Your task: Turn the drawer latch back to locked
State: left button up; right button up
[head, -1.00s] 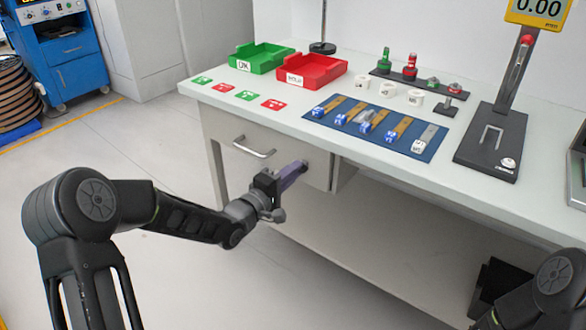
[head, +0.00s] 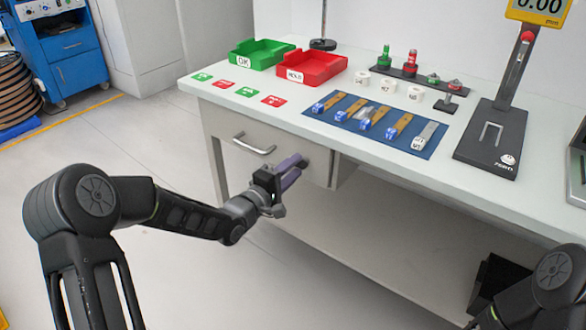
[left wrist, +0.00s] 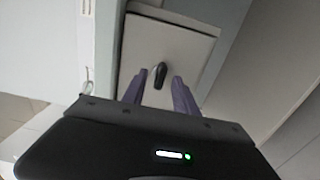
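The drawer latch (left wrist: 158,74) is a small dark lever on the pale drawer front. In the left wrist view it stands slightly tilted, with its rounded top leaning a little right. My left gripper (head: 298,163) has purple fingers and reaches the right part of the drawer front (head: 225,150). In the left wrist view the fingers (left wrist: 157,84) are spread apart, with the latch showing between and just beyond them. I see no clear contact. In the head view the fingers largely cover the latch. The drawer looks closed. My right gripper is out of view.
The drawer's metal handle (head: 254,145) sticks out left of my left gripper. The white table (head: 390,168) overhangs the drawer and carries a green tray (head: 262,57), a red tray (head: 312,70) and a blue mat (head: 340,126). The floor before the drawer is clear.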

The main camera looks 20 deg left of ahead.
pick_arm(q)
jog(key=p+v, duration=0.1)
jog(key=v, duration=0.7)
jog(key=shift+w, duration=0.1)
dwell(0.4)
